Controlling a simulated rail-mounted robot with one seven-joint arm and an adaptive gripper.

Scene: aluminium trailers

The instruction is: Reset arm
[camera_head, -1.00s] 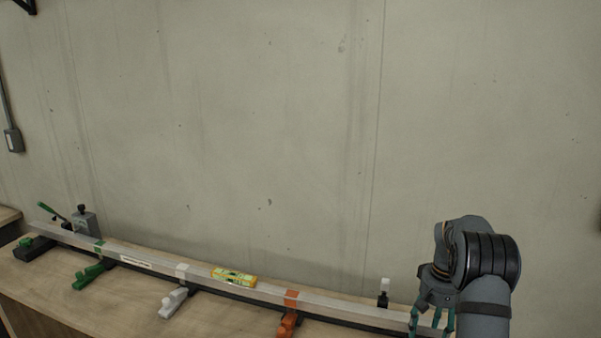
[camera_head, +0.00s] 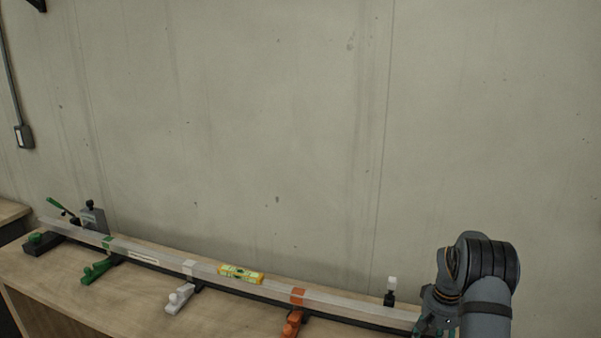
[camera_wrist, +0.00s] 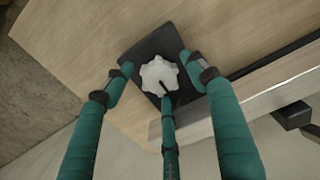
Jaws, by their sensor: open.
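My gripper (camera_head: 432,325) is at the lower right of the head view, low by the right end of the rail, partly cut off by the frame edge. In the wrist view its three teal fingers (camera_wrist: 157,76) are spread open. A white lobed knob (camera_wrist: 158,74) on a dark plate (camera_wrist: 152,45) shows between the fingertips. Nothing is clearly gripped; whether the fingers touch the knob cannot be told.
A long aluminium rail (camera_head: 340,301) lies along the bench (camera_head: 90,315), with a yellow level (camera_head: 241,273) on it. Green (camera_head: 98,271), white (camera_head: 179,298) and orange (camera_head: 292,323) clamps line its front. A toggle clamp (camera_head: 92,217) stands at the left. The concrete wall (camera_head: 270,120) is behind.

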